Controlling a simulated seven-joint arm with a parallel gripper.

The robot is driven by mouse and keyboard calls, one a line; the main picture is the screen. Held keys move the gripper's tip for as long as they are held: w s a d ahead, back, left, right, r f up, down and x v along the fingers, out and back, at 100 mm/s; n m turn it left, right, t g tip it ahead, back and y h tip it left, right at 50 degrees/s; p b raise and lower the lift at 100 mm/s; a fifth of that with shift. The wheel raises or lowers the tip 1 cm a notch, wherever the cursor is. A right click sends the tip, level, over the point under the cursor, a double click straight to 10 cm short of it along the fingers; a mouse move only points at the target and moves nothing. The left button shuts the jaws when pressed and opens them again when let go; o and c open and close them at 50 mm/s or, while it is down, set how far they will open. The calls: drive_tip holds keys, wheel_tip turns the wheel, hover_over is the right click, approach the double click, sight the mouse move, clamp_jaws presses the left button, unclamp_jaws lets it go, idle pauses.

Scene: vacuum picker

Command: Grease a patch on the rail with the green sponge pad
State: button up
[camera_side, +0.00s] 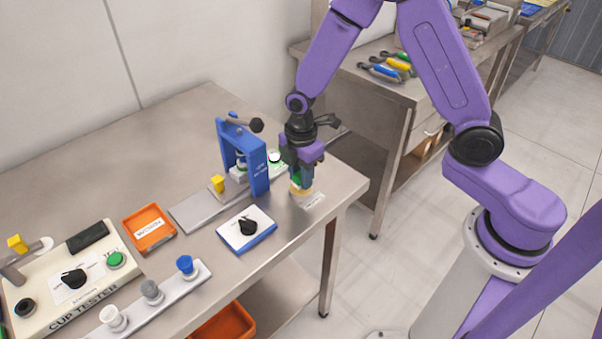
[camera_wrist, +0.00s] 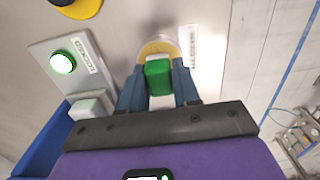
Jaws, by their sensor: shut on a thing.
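My gripper (camera_side: 299,180) is low over the table's right end, its fingers pointing down. In the wrist view my gripper (camera_wrist: 158,88) is shut on the green sponge pad (camera_wrist: 158,74), which has a pale part behind it. The pad's green also shows between the fingers in the side view (camera_side: 296,179). A round tan-yellow thing (camera_wrist: 157,47) lies right at the pad's tip; I cannot tell whether they touch. A flat grey strip that looks like the rail (camera_side: 195,209) lies on the table, left of my gripper, running toward the blue press frame.
The blue press frame (camera_side: 243,155) stands left of my gripper. A blue-edged dial box (camera_side: 246,229), an orange tray (camera_side: 149,228) and the cup tester (camera_side: 70,280) are further left. The table edge is close by.

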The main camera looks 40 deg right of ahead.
drive_tip(key=shift+f, duration=0.6)
idle(1.6)
drive_tip(key=shift+r, duration=3.55)
